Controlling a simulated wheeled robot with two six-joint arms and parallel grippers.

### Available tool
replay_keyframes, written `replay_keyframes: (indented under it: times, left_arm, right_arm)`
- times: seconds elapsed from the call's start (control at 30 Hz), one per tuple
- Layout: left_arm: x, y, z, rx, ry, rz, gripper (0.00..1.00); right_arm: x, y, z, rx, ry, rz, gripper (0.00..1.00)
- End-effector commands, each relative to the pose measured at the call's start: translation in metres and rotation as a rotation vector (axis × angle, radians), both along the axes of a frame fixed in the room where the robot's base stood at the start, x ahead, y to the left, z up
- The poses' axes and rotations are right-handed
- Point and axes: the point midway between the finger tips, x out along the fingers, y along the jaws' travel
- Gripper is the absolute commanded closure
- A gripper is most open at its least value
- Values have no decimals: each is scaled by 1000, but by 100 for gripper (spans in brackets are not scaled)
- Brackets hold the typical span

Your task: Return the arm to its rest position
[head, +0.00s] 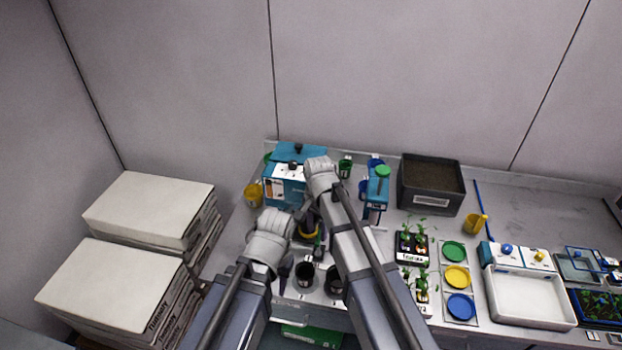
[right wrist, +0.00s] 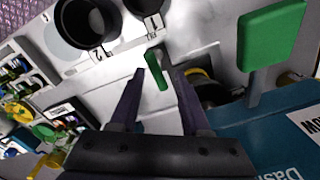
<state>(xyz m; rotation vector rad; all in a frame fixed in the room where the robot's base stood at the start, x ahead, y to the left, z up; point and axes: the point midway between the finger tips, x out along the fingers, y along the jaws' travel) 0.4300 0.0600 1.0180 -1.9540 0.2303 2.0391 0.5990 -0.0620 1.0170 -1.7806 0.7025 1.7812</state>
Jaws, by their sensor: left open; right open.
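My right gripper (right wrist: 160,76) is open in the right wrist view, its two dark fingers apart above the white bench top. A small green strip (right wrist: 155,70) shows between the fingertips; I cannot tell whether it touches them. In the head view my right arm reaches over the bench, its gripper (head: 308,218) low beside the teal box (head: 284,190). My left gripper (head: 285,272) is in the head view, left of the black pots, and is open; its fingers are small and partly hidden by its wrist.
Black pots (head: 304,275) stand on the bench (head: 395,222) close to both grippers. A dark soil crate (head: 431,200), a seedling tray (head: 412,246), coloured discs (head: 456,277) and a white tray (head: 530,300) lie to the right. Stacked white boxes (head: 110,285) stand at the left.

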Motion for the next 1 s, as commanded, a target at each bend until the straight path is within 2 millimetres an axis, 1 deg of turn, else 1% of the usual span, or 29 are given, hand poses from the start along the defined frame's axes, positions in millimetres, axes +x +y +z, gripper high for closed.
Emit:
replay_keyframes:
  times: [0.13,0.17,0.23,0.27,0.37,0.5,0.6,0.7,0.83,1.0]
  left_arm:
    - [0,0,-1,0,0,0,59]
    - [0,0,-1,0,0,0,59]
    - [0,0,-3,0,0,0,59]
    - [0,0,-4,0,0,0,59]
    - [0,0,-7,0,0,0,59]
    - [0,0,-12,0,0,0,59]
    - [0,0,-15,0,0,1,59]
    - [0,0,-17,0,0,1,59]
    - [0,0,-17,0,0,1,59]
    - [0,0,-17,0,0,1,59]
  right_arm:
    - [-4,0,-1,-2,1,16,53]
    - [-7,1,-1,-3,1,32,53]
    - [-21,2,-3,-9,5,99,53]
    - [-29,2,-4,-13,6,141,53]
    - [-61,5,-7,-30,15,323,53]
    - [-108,5,-11,-55,36,616,53]
    - [-138,4,-14,-70,53,815,53]
    - [-158,2,-15,-79,67,962,53]
    - [-169,1,-16,-86,78,1065,53]
    - [-170,1,-16,-87,81,1088,53]
